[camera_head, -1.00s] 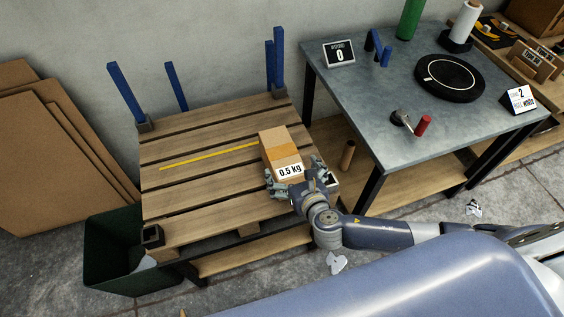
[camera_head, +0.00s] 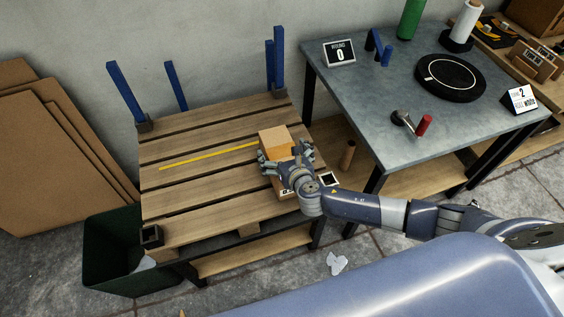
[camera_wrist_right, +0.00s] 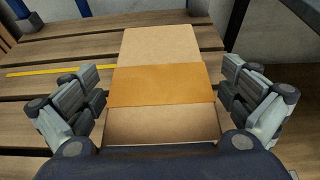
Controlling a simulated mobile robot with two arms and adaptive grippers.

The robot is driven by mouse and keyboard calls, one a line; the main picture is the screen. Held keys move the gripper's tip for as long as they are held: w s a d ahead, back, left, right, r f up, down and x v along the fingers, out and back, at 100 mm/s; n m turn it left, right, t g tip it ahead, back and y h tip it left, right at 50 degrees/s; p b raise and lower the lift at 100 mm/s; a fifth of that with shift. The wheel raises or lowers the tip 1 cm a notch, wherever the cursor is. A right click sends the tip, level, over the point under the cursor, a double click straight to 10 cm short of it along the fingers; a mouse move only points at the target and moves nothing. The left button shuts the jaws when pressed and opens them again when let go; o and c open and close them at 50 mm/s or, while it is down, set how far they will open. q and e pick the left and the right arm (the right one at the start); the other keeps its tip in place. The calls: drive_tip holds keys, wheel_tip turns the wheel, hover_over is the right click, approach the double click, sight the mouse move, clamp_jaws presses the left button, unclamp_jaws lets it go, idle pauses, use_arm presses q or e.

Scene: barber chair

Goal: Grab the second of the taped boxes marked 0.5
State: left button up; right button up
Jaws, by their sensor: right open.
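The taped cardboard box (camera_head: 275,139) stands on the wooden pallet (camera_head: 195,178), near its right edge. Its front label is mostly hidden behind my right gripper (camera_head: 287,158) in the head view. In the right wrist view the box (camera_wrist_right: 160,45) shows from above, with an orange tape band (camera_wrist_right: 160,86) across it. The fingers of my right gripper (camera_wrist_right: 163,92) are open, one on each side of the box. The left finger is apart from it; the right finger is close to its side, and I cannot tell whether it touches. My left gripper is out of view.
Blue posts (camera_head: 126,92) rise from the pallet corners. A yellow strip (camera_head: 208,157) lies on the boards left of the box. A metal table (camera_head: 400,130) with a dark round turntable (camera_head: 450,78) stands at the right. A green bin (camera_head: 108,262) is at the lower left.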

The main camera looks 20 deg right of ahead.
drive_tip(key=shift+c, duration=0.2)
drive_tip(key=shift+s, duration=0.15)
drive_tip(key=c, duration=2)
